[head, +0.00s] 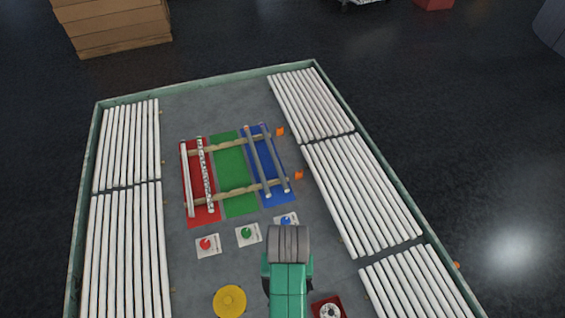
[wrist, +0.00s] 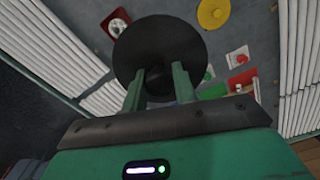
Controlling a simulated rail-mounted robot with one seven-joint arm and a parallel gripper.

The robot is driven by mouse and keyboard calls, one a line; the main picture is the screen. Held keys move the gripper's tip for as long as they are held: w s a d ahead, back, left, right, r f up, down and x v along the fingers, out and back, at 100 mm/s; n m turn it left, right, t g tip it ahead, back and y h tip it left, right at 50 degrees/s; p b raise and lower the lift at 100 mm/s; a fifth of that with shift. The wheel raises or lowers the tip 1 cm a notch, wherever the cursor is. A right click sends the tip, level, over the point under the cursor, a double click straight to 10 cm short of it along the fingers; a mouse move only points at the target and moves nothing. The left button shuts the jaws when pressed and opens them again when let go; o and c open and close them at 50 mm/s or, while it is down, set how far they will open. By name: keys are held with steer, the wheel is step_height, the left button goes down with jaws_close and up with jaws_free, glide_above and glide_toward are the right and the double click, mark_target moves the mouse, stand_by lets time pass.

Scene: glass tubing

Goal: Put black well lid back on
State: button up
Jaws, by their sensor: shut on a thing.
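The black lid (wrist: 160,40) is a round dark disc in the wrist view. My gripper (wrist: 159,88) is shut on it, with its two green fingers at the lid's middle; the exact grip point is partly hidden. The lid is held up above the table surface. A red square holder with a pale ring and dark centre (head: 328,310) sits at the bottom of the head view, and shows in the wrist view (wrist: 116,24) beside the lid's upper left edge. I cannot tell for sure whether it is the well.
A yellow disc (head: 230,301) lies left of my arm. Cards with a red (head: 206,245), a green (head: 247,234) and a blue button (head: 286,221) lie before the coloured mats with tubes on wooden bars (head: 233,172). White tubes (head: 125,250) line both sides within a green rim.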

stand_by(0.3)
steer(key=s+f+m+b, duration=0.1)
steer(key=s+f+b, duration=0.5)
steer(key=s+f, duration=0.3)
steer(key=s+d+f+m+b, duration=0.1)
steer(key=s+f+m+b, duration=0.1)
steer(key=s+f+b, duration=0.5)
steer(key=s+d+f+m+b, duration=0.1)
steer(key=s+f+m+b, duration=0.1)
steer(key=s+f+b, duration=0.4)
steer(key=shift+s+d+f+b, duration=0.1)
steer(key=shift+s+f, duration=0.8)
steer(key=shift+f, duration=0.6)
steer(key=shift+s+d+f+b, duration=0.1)
steer(key=shift+s+f, duration=0.85)
steer(key=shift+f, duration=0.6)
steer(key=shift+s+f+b, duration=0.1)
steer(key=shift+s+f, duration=0.8)
steer(key=shift+f, duration=0.6)
steer(key=shift+r, duration=0.1)
steer(key=w, duration=0.5)
steer(key=w+d+f+b, duration=0.1)
steer(key=w, duration=0.4)
steer(key=w+d, duration=0.1)
steer(key=w, duration=0.5)
steer(key=shift+f+b, duration=0.3)
steer(key=shift+b, duration=0.1)
steer(key=shift+f+b, duration=0.45)
steer(key=shift+f, duration=1.25)
